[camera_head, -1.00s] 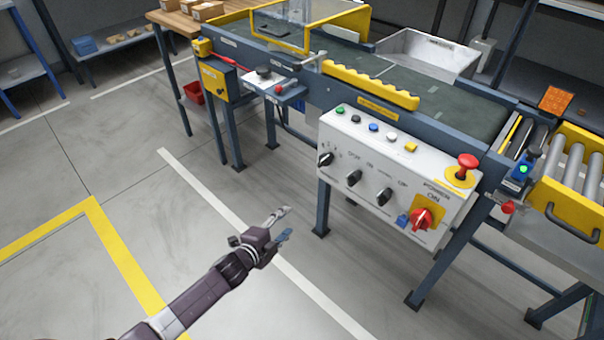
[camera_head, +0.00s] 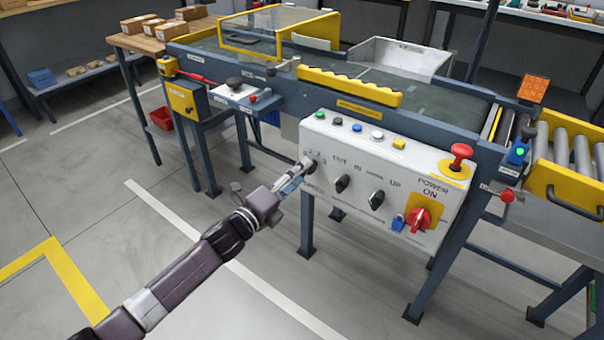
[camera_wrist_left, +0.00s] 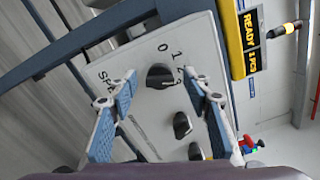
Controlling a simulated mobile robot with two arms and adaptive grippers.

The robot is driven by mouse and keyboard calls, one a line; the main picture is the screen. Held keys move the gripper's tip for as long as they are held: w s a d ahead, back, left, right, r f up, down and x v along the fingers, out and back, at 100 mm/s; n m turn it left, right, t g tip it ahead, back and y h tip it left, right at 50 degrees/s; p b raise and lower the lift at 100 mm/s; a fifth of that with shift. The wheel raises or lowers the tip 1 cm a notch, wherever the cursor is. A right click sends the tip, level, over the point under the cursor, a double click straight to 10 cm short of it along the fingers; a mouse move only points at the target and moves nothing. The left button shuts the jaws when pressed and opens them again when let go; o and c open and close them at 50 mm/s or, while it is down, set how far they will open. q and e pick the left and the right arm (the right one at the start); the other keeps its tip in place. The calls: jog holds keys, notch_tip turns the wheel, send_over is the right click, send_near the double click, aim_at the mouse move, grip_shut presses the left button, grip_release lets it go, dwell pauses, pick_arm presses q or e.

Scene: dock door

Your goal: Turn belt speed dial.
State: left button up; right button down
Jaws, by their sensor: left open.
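The belt speed dial is the leftmost black knob (camera_head: 312,167) on the front of the white control panel (camera_head: 335,205), and the gripper partly hides it. In the left wrist view the dial (camera_wrist_left: 158,76) shows whole, with the marks 0, 1, 2 and part of a speed label around it. My left gripper (camera_head: 297,176) is open at the panel's left end, its fingertips close to the dial. In the left wrist view its two blue fingers stand apart on either side of the dial. I cannot tell whether they touch it. My right gripper is out of view.
Two more black knobs (camera_head: 342,183) (camera_head: 377,200) sit to the right of the dial. A red power switch (camera_head: 420,219) and a red mushroom button (camera_head: 461,154) are farther right. Several coloured buttons line the panel's top. The floor in front is clear.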

pick_arm(q)
jog(key=shift+x, duration=1)
jog(key=shift+c, duration=0.3)
jog(key=c, duration=1.1)
